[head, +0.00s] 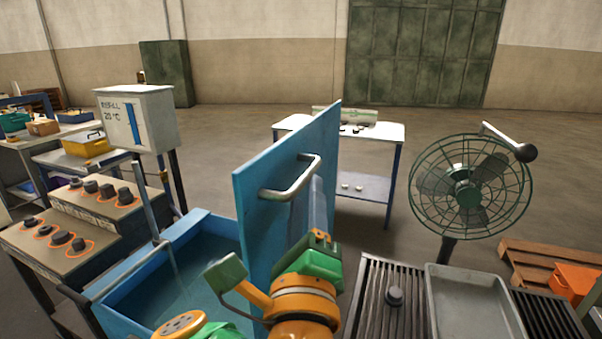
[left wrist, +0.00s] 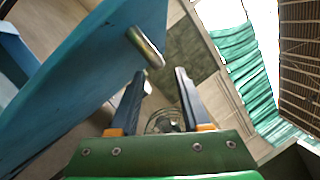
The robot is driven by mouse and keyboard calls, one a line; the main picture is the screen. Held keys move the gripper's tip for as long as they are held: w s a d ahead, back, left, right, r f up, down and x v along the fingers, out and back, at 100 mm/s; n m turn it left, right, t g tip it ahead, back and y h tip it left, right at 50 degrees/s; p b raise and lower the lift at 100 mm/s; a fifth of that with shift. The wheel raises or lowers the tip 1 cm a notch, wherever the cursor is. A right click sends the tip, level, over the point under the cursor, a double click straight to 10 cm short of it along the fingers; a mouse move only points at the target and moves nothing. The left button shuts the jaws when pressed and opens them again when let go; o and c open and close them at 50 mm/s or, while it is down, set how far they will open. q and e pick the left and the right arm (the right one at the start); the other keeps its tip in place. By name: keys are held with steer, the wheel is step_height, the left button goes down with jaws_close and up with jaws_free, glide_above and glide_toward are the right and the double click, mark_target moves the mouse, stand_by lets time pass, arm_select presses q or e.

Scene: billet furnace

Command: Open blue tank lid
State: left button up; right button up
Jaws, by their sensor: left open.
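The blue tank (head: 120,280) is at lower left in the head view, its inside exposed. Its blue lid (head: 262,210) stands raised, nearly upright, at the tank's right side. A metal handle (head: 292,182) is on the lid face; it also shows in the left wrist view (left wrist: 146,47). My left gripper (left wrist: 158,76) is open, its two dark fingers apart with nothing between them. The lid (left wrist: 90,75) is to the left of the fingers and the handle just beyond their tips. In the head view its green body is close to the lid's lower right. My right gripper is not in view.
A control panel (head: 70,215) with knobs and a white refill box (head: 138,118) stand left of the tank. A grey tray (head: 465,305) sits on a slatted surface at lower right. A fan (head: 470,185) stands behind it. A white table (head: 375,130) is behind the lid.

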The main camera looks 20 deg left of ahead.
mark_target(304, 174)
arm_select(q)
steer(key=p+x, duration=0.1)
steer(key=x, duration=0.1)
steer(key=p+x, duration=0.1)
steer(key=x, duration=0.2)
steer(key=shift+s+a+r, duration=0.15)
steer(key=shift+a+r, duration=0.1)
steer(key=shift+w+f, duration=0.2)
steer(key=shift+w, duration=0.2)
steer(key=shift+s, duration=0.1)
steer(key=shift+c, duration=1.1)
steer(key=shift+s+r, duration=0.1)
jaws_close()
